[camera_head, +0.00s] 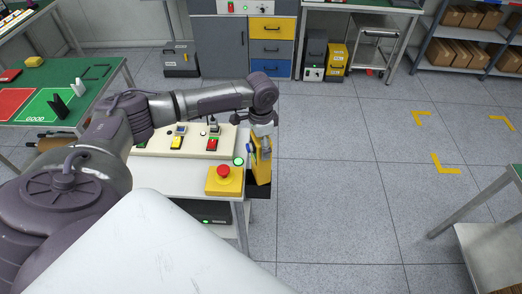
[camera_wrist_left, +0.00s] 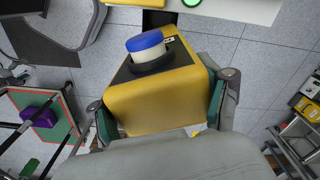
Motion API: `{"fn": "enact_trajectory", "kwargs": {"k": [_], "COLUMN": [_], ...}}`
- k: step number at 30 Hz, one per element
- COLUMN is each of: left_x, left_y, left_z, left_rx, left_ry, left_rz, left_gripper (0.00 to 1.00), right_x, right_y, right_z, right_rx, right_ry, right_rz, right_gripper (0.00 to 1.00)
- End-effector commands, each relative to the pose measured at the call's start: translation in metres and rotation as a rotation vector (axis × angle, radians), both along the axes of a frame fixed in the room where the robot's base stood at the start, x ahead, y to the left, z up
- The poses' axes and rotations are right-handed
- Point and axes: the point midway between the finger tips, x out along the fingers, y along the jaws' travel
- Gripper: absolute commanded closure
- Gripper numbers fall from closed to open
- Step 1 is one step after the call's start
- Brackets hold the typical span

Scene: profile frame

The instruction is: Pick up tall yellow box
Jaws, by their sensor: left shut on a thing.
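The tall yellow box (camera_head: 261,163) shows in the head view at the right end of the white bench, beside the red emergency button. In the left wrist view the yellow box (camera_wrist_left: 155,100) fills the middle, with a black top and a blue and white round knob (camera_wrist_left: 147,46). My left gripper (camera_head: 262,135) comes down onto the box from above. In the left wrist view the fingers of my left gripper (camera_wrist_left: 158,118) sit on both sides of the box, shut on it. The lower part of the box is partly hidden. My right gripper is not in view.
A yellow-based red emergency button (camera_head: 223,180) is close by on the white bench's edge. A cream panel (camera_head: 160,142) with switches lies behind it. A black holder (camera_head: 259,190) is at the bench's right end.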

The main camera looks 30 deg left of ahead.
Motion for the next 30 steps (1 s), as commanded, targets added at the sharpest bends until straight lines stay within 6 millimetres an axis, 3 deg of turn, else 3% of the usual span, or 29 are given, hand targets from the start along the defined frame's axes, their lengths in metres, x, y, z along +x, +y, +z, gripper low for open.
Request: {"fn": "enact_trajectory", "kwargs": {"k": [11, 18, 30], "left_x": [0.001, 0.002, 0.003], "left_y": [0.0, 0.0, -0.09], "left_z": [0.006, 0.04, 0.092], "left_rx": [0.0, -0.002, -0.004], "left_ry": [-0.002, -0.007, -0.006], "left_rz": [0.0, -0.001, -0.005], "left_gripper": [0.93, 0.93, 0.93], "right_x": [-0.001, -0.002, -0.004], "right_y": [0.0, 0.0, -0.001], "right_z": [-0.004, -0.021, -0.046], "right_rx": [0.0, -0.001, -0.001], "right_ry": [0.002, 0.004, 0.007], "right_rz": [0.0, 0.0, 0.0], "right_gripper": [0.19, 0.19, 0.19]}}
